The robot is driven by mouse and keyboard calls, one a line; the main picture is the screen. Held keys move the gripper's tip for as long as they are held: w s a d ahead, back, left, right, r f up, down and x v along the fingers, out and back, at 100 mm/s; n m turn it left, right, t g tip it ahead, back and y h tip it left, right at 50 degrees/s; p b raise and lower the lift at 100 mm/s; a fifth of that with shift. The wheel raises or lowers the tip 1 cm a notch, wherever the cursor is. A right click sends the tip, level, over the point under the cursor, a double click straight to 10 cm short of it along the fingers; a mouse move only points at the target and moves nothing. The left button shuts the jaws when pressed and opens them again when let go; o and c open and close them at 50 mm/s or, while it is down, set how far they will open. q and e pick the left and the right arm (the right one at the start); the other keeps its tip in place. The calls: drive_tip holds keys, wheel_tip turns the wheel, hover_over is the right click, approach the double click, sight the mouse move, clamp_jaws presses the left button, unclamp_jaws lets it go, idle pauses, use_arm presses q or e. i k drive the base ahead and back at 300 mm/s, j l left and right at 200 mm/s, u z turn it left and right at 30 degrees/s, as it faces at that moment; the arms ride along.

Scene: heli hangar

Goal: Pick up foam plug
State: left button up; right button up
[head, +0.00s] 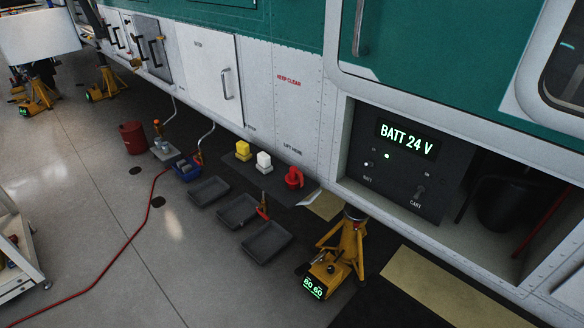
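Three small block-like items stand in a row on a dark mat (228,172) on the floor beside the aircraft: a yellow one (243,151), a white one (264,162) and a red one (293,178) that seems to have a loop or handle. I cannot tell from their look which of them, if any, is the foam plug. Neither of my grippers shows in the head view.
Dark empty-looking trays (209,204) lie in front of the mat, with a red-orange tool (262,208) between two of them. A blue bin (183,178) and red can (132,137) stand left. A yellow jack (340,252) stands right. A red hose (126,233) crosses open floor.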

sight(294, 177)
drive_tip(key=i+j+z, duration=0.1)
drive_tip(key=z, duration=1.25)
drive_tip(key=j+z, duration=0.8)
drive_tip(key=k+j+z, duration=0.1)
drive_tip(key=j, duration=0.2)
drive_tip(key=k+j+z, duration=0.1)
drive_tip(key=j, duration=0.25)
drive_tip(key=k+j+z, duration=0.1)
drive_tip(key=j, duration=0.2)
drive_tip(key=k+j, duration=0.1)
drive_tip(key=j, duration=0.2)
drive_tip(key=k+j, duration=0.1)
drive_tip(key=j, duration=0.5)
drive_tip(key=k+z, duration=0.05)
